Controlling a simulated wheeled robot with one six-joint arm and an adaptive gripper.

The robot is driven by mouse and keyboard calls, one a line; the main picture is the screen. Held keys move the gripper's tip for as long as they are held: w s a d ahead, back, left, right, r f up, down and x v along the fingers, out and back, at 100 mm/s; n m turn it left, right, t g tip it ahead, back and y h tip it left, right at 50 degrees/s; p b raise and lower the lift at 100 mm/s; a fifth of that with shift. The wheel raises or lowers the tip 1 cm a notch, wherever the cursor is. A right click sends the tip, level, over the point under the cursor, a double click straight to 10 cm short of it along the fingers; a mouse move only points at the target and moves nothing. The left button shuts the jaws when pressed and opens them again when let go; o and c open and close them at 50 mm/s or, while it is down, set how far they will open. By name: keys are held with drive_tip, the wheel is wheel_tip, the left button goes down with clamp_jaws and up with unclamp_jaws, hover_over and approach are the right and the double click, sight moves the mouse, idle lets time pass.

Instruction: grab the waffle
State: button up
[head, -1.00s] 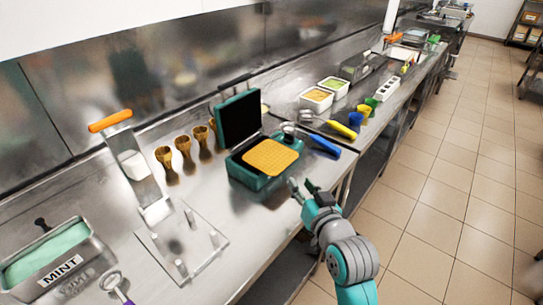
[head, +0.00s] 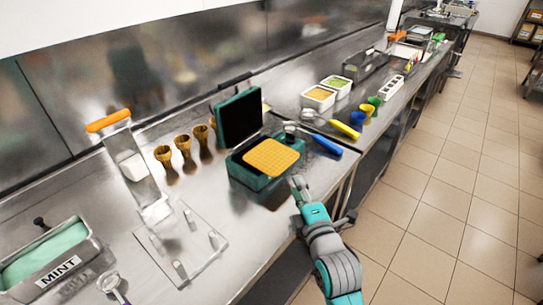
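The waffle (head: 271,157) is a flat golden-yellow grid with rounded corners.
A blue-handled scoop (head: 325,145) lies right of the iron. Several brown cones (head: 183,152) stand in a holder to its left. A clear stand with posts (head: 183,240) and a mint tub (head: 60,262) are at front left. The tiled floor on the right is free.

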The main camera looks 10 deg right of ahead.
drive_tip(key=w, duration=0.5)
drive_tip(key=shift+w, duration=0.3)
drive_tip(key=shift+w+a+f, duration=0.15)
drive_tip(key=shift+w, duration=1.15)
drive_tip(key=shift+w+a+f, duration=0.1)
drive_tip(key=shift+w, duration=1.2)
clamp_jaws()
